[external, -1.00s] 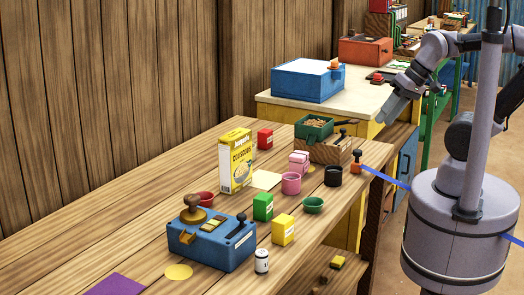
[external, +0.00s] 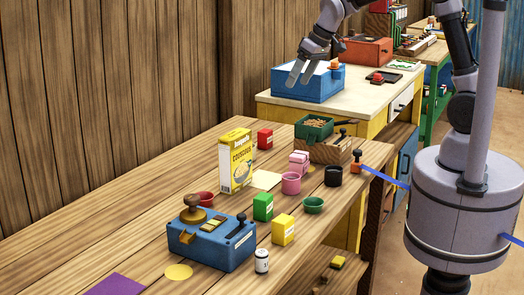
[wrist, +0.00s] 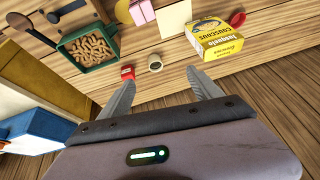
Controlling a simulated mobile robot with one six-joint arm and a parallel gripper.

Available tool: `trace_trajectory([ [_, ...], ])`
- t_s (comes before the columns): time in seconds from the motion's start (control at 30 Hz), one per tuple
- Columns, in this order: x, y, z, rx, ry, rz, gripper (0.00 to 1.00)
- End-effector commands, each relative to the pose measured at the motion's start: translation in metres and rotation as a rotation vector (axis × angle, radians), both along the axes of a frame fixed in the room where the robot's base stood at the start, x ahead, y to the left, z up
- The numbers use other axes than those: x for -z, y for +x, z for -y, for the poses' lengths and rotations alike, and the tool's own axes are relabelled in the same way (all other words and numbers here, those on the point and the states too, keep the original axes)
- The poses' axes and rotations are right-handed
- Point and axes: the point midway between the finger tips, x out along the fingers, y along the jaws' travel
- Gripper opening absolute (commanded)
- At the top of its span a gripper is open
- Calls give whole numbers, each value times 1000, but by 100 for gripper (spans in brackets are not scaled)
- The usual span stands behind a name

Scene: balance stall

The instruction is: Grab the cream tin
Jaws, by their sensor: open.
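The cream tin (wrist: 155,63) is a small round tin in the wrist view. It stands on the wooden table beside a small red box (wrist: 127,72), toward the couscous box (wrist: 215,40). I cannot make it out in the external view, where the couscous box (external: 236,162) seems to hide it. My gripper (wrist: 160,82) is open and empty, its fingertips pointing toward the tin's side of the table. In the external view my gripper (external: 298,76) is raised in the air, in front of the blue box on the far counter.
A green tray of brown pieces (wrist: 90,47) stands left in the wrist view. A blue box (external: 308,82) is on the far counter. The wooden table (external: 130,205) also holds a blue machine (external: 212,245), cups and small boxes. A plank wall (external: 110,80) runs behind it.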

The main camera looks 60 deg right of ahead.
Motion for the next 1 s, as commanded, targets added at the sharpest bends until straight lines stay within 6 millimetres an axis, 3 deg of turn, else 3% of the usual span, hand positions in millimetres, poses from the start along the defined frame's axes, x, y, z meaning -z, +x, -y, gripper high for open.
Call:
trace_trajectory([
  [0.03,11,37,6,-32,-24,-19,74],
  [0.1,40,78,13,-80,-59,-27,74],
  [0.2,76,114,21,-129,-93,-35,74],
  [0.37,111,135,25,-158,-113,-39,74],
  [0.7,203,169,21,-157,-112,-40,74],
  [0.87,219,177,19,-156,-112,-38,74],
  [1.0,248,185,14,-156,-111,-39,74],
])
